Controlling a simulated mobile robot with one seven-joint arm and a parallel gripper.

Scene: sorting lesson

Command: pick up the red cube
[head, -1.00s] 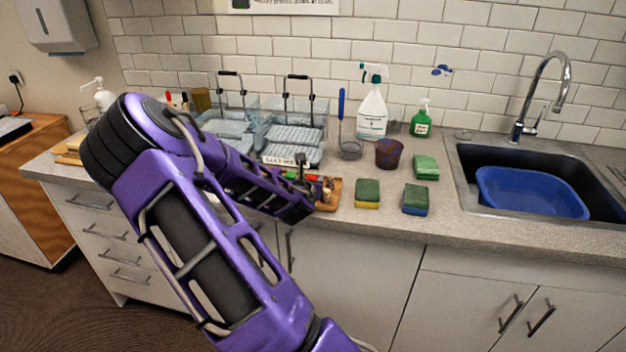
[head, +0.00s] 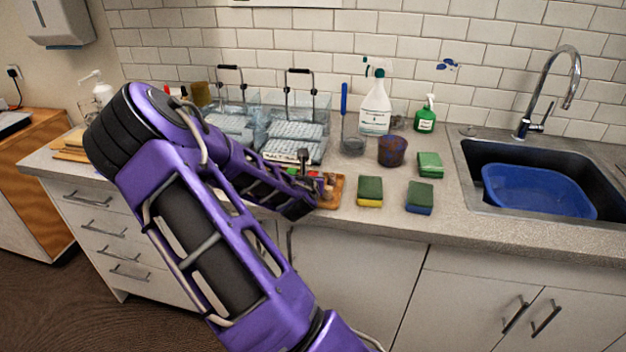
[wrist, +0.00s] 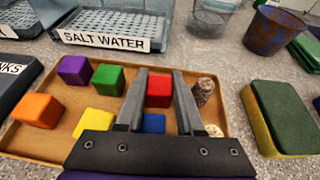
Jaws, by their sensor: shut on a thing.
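The red cube (wrist: 159,90) lies between the two fingers of my gripper (wrist: 160,76) in the wrist view, at the back of the wooden tray (wrist: 70,143). My gripper is shut on it. I cannot tell whether the cube is clear of the tray floor. A blue cube (wrist: 153,123) shows nearer, between the lower parts of the fingers. In the head view the tray (head: 333,190) is partly hidden by my purple arm, and I cannot make out the red cube there.
Orange (wrist: 38,110), purple (wrist: 75,69), green (wrist: 108,79) and yellow (wrist: 94,122) cubes lie left of the fingers. A brown cylinder (wrist: 203,92) stands close on the right. A salt water tray (wrist: 119,29) is behind; a sponge (wrist: 281,115) lies right.

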